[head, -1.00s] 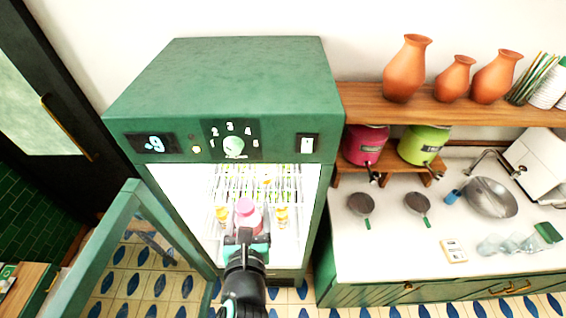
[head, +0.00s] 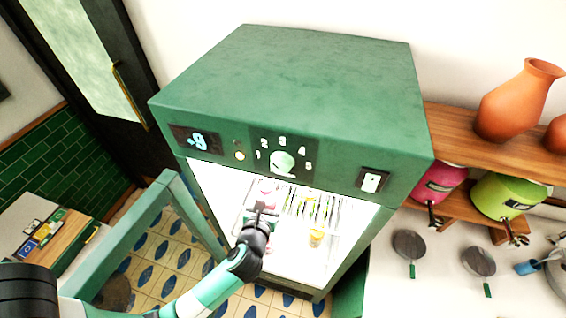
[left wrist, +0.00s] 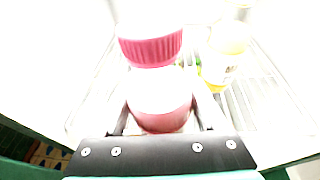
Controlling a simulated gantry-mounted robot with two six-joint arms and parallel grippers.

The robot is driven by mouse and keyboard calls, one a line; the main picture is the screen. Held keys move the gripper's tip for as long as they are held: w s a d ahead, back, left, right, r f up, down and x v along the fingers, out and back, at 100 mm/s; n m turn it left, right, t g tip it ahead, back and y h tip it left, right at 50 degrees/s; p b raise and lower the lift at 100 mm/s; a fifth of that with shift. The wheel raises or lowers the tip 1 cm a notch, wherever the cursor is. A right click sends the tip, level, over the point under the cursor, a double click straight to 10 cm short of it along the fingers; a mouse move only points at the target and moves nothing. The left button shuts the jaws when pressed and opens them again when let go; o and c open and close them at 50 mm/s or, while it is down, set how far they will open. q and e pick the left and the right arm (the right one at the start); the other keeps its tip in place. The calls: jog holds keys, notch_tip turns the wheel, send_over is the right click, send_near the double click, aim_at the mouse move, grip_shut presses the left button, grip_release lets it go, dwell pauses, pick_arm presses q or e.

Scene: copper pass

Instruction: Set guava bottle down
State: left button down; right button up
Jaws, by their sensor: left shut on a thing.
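The guava bottle (left wrist: 158,92), pale with a ribbed pink cap and a pink lower part, is between my left gripper's fingers in the left wrist view. In the head view a bit of its pink (head: 266,188) shows just beyond the gripper. My left gripper (head: 262,209) is shut on it, inside the open green fridge (head: 290,95). A wire shelf (left wrist: 258,90) lies under or behind the bottle; I cannot tell whether its base touches the shelf. My right gripper is in neither view.
A yellow-and-white bottle (head: 316,238) stands to the right in the fridge, also close by in the left wrist view (left wrist: 226,62). More small items are further back. The fridge door (head: 140,235) stands open on the left. Pink and green dispensers are outside on the right.

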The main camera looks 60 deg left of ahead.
pick_arm(q)
jog(key=r+x, duration=0.1)
jog(key=x, duration=0.7)
jog(key=r+x, duration=0.1)
jog(key=x, duration=0.3)
jog(key=shift+w+a+r, duration=0.3)
jog(key=shift+w+a, duration=0.05)
jog(key=shift+a, duration=0.05)
grip_release()
jog(key=shift+r, duration=0.15)
jog(key=shift+s+d+r, duration=0.1)
jog(key=shift+s+d, duration=0.1)
jog(key=shift+d, duration=0.05)
jog(key=s+d, duration=0.8)
jog(key=d, duration=0.1)
jog(key=shift+s+d, duration=0.15)
jog(key=shift+s, duration=0.1)
jog(key=shift+r, duration=0.1)
